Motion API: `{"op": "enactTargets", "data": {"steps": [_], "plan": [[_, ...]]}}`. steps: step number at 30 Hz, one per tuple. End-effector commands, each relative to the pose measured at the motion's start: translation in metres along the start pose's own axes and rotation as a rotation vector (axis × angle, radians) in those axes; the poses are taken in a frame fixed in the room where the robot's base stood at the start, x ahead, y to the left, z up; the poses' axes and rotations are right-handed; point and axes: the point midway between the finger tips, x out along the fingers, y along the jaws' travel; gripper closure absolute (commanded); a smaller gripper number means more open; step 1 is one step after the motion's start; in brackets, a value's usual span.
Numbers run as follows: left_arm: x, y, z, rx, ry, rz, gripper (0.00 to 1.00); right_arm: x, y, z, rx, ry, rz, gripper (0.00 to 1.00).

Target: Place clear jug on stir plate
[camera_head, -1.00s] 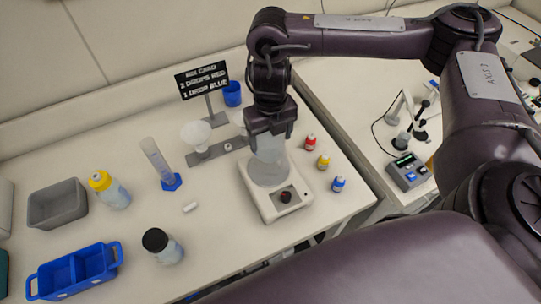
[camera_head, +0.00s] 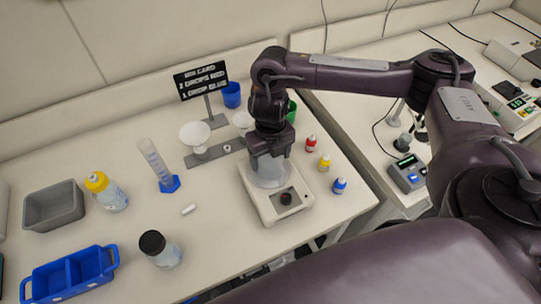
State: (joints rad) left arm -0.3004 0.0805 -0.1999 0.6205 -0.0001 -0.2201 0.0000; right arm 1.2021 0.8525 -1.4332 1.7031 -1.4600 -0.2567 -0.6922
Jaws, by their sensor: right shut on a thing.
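The clear jug (camera_head: 268,173) is upright over the round top of the white stir plate (camera_head: 262,209). Its base appears to be at the plate's surface, but I cannot tell whether it bears on it fully. My right gripper (camera_head: 268,151) points down from above and is shut on the jug's upper part, hiding its rim. My left gripper is not in view.
Small bottles with red (camera_head: 311,143), yellow (camera_head: 324,162) and blue (camera_head: 340,185) caps stand right of the stir plate. A graduated cylinder (camera_head: 155,163), white stir bar (camera_head: 189,209), black-capped bottle (camera_head: 161,249) and blue caddy (camera_head: 72,275) are to the left. A sign (camera_head: 201,79) stands behind.

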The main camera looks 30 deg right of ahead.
Motion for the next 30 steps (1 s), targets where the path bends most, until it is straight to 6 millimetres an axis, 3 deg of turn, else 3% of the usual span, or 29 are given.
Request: {"op": "enactTargets", "data": {"steps": [3, 4, 9, 20, 30], "plan": [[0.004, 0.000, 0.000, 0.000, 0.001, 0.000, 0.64, 0.004, 0.000, 0.000, 0.000, -0.001, 0.001, 0.61], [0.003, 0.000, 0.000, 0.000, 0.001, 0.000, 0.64, 0.003, 0.000, 0.000, 0.000, 0.000, 0.000, 0.24], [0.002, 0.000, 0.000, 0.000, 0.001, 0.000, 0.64, 0.003, 0.000, 0.000, 0.000, 0.000, 0.000, 0.05], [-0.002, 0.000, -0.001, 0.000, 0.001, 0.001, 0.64, -0.004, 0.000, 0.000, -0.001, -0.001, 0.000, 0.05], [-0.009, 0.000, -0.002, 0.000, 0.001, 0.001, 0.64, -0.055, 0.000, 0.002, -0.002, -0.007, -0.001, 0.05]]}}
